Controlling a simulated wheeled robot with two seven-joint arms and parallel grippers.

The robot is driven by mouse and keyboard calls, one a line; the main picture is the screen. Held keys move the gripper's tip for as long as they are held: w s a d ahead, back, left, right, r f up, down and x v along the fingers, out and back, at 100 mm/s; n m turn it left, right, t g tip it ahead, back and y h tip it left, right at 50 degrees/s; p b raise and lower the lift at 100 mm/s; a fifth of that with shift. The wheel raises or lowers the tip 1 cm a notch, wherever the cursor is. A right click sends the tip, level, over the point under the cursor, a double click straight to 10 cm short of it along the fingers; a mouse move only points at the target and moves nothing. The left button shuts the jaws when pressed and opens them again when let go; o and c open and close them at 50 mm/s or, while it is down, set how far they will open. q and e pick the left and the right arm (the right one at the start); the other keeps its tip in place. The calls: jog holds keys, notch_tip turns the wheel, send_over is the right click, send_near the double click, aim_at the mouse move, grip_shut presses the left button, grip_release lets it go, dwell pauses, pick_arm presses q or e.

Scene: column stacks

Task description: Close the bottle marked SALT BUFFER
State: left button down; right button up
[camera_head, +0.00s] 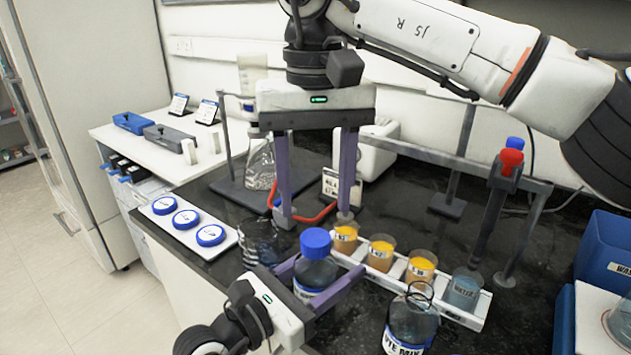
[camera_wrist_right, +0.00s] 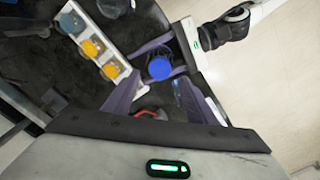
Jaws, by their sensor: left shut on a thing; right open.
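My left gripper (camera_head: 316,290) is shut on a clear bottle (camera_head: 318,272) and holds it upright. Its label is mostly covered by the finger, so I cannot read its name. A blue cap (camera_head: 316,244) sits on the bottle's mouth; I cannot tell how tightly. The cap also shows from above in the right wrist view (camera_wrist_right: 159,68). My right gripper (camera_head: 315,217) is open and empty, fingers pointing down, above and behind the capped bottle.
An open bottle (camera_head: 412,318) reading "YE MIX" stands at front right. A white rack (camera_head: 380,282) holds several beakers, orange ones and WATER. A metal frame, a flask (camera_head: 261,163) and a blue bin (camera_head: 606,250) surround the dark bench.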

aim_at(316, 237)
notch_tip(316, 237, down, 7)
jog(key=shift+r, duration=0.15)
dwell(0.4)
